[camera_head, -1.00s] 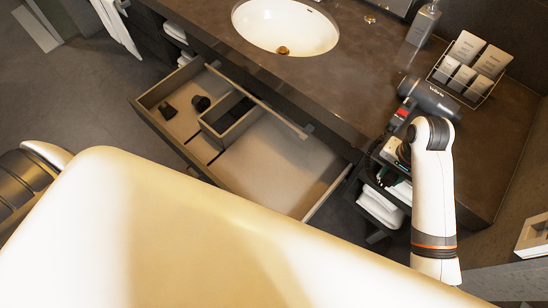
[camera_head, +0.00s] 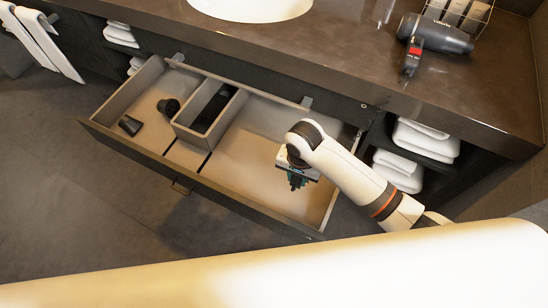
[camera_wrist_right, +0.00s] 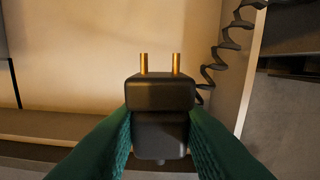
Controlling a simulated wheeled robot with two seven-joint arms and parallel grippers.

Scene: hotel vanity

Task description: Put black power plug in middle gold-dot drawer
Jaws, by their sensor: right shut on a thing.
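My right gripper (camera_head: 297,185) hangs over the large right compartment of the open drawer (camera_head: 235,204). Its green fingers show in the right wrist view (camera_wrist_right: 160,140), shut on the black power plug (camera_wrist_right: 160,95). The plug's two gold prongs point up in that view, toward the pale drawer floor. A coiled black cord (camera_wrist_right: 212,65) runs at the right of the plug. In the head view the plug itself cannot be made out. My left gripper is not in view.
The drawer's left part holds two small black objects (camera_head: 130,125) (camera_head: 168,107) and a raised divider box (camera_head: 207,110). A hair dryer (camera_head: 435,35) lies on the counter (camera_head: 330,60). Folded towels (camera_head: 400,170) fill the shelf right of the drawer.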

